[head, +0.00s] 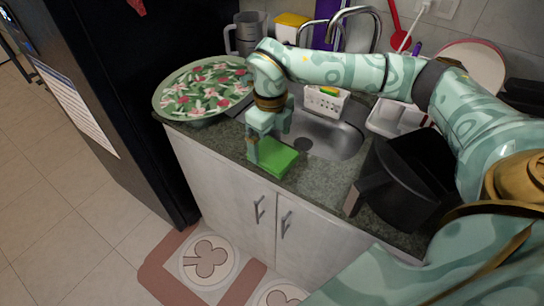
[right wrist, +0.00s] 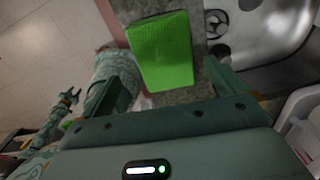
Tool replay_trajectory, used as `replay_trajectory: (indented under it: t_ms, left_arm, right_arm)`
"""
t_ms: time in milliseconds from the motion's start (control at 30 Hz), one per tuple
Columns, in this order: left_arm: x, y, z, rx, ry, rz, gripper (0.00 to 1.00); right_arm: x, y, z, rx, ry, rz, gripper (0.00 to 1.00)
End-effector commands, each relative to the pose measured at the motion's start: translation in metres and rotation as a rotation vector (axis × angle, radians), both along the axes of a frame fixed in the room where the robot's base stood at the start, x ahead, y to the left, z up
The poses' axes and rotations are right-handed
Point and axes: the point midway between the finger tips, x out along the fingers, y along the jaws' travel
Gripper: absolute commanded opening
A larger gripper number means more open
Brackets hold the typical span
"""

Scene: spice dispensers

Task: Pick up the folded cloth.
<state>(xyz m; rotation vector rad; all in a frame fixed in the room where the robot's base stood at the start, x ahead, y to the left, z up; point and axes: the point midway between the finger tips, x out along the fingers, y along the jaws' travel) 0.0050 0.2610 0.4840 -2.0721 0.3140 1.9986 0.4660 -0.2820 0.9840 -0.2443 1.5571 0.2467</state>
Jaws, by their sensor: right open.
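The folded cloth (head: 275,160) is a bright green, flat rectangle on the counter in front of the sink, near the front edge. It also shows in the right wrist view (right wrist: 162,52), ahead of the fingers. My right gripper (head: 268,138) is over the cloth's back-left side, with its jaws open and nothing held. In the wrist view its fingers are on either side of the cloth's near end; I cannot tell whether they touch it. My left arm (right wrist: 58,118) appears small at the left of the right wrist view, and its jaws are too small to read.
A floral round tray (head: 202,88) is on the counter at left. The metal sink (head: 325,140) lies behind the cloth. A black bin-like container (head: 405,180) stands to the right, near a white dish rack (head: 385,118). A dark tall cabinet (head: 115,90) is at left.

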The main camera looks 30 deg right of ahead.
Motion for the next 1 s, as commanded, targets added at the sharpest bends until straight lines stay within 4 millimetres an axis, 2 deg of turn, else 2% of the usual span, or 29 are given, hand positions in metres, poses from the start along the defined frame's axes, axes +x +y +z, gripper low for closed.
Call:
replay_trajectory:
  t_ms: [133,333,567,600,767,1000]
  left_arm:
    - [0.001,-0.015,-0.005,-0.019,-0.002,0.005,0.36]
    - [-0.005,-0.016,-0.015,-0.020,0.010,0.004,0.36]
    - [-0.007,-0.012,-0.015,-0.016,0.014,0.003,0.36]
    - [-0.007,-0.011,-0.015,-0.014,0.014,0.002,0.36]
    - [-0.009,-0.009,-0.015,-0.011,0.016,0.001,0.36]
    - [-0.009,-0.009,-0.015,-0.011,0.016,0.002,0.36]
  right_arm:
    - [0.001,-0.003,-0.014,0.000,0.002,-0.001,0.98]
    - [0.002,-0.006,-0.048,0.001,0.003,0.000,0.98]
    - [0.002,-0.007,-0.052,0.000,-0.001,0.001,0.98]
    - [0.002,-0.007,-0.052,0.000,-0.001,0.001,0.95]
    - [0.002,-0.007,-0.051,0.000,-0.001,0.001,0.51]
    - [0.002,-0.007,-0.051,0.000,-0.001,0.001,0.49]
